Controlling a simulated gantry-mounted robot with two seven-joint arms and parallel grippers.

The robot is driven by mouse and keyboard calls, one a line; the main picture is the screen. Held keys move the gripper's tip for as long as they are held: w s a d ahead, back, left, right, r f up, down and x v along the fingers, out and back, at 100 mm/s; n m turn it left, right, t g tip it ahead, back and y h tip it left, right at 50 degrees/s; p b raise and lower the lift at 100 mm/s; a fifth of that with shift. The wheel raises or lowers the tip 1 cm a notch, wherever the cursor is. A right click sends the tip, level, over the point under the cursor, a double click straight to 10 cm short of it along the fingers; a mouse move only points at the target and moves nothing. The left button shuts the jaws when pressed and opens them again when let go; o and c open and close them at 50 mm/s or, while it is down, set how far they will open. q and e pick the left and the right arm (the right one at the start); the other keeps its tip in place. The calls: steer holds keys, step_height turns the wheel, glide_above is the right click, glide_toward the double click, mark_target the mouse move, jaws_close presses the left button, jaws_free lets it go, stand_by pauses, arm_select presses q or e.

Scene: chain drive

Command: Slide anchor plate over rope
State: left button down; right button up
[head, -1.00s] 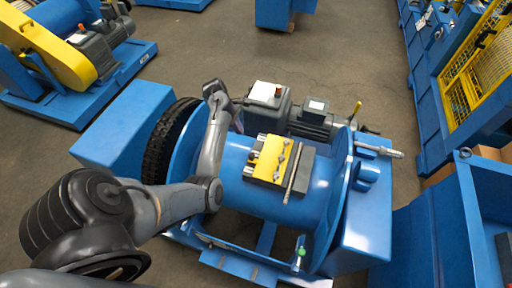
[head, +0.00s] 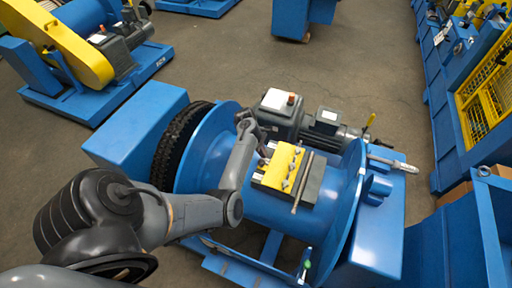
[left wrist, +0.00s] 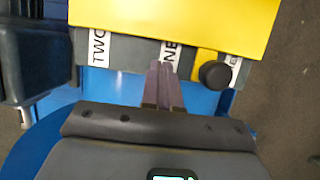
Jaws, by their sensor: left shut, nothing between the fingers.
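A yellow plate (head: 284,166) with several bolt-like knobs lies on a dark block (head: 310,180) on top of the blue drum (head: 270,208). A thin tan rod or rope piece (head: 302,183) lies along the block's right part; I cannot tell which it is. My left gripper (head: 264,152) is at the block's left side, its fingers hard to make out there. In the left wrist view, my left gripper's fingers (left wrist: 162,72) are together and empty, tips by the labelled grey edge (left wrist: 135,52) below the yellow plate (left wrist: 175,22). Contact cannot be told. My right gripper is not in view.
A grey motor (head: 325,122) stands behind the drum. The drum's blue flanges (head: 350,205) rise on either side of the block. A black ribbed wheel (head: 178,145) is at the left flange. A black knob (left wrist: 214,75) sits right of the fingers in the wrist view.

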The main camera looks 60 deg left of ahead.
arm_select(q)
steer(key=shift+w+d, duration=0.6)
steer(key=shift+d, duration=0.1)
steer(key=shift+d, duration=0.1)
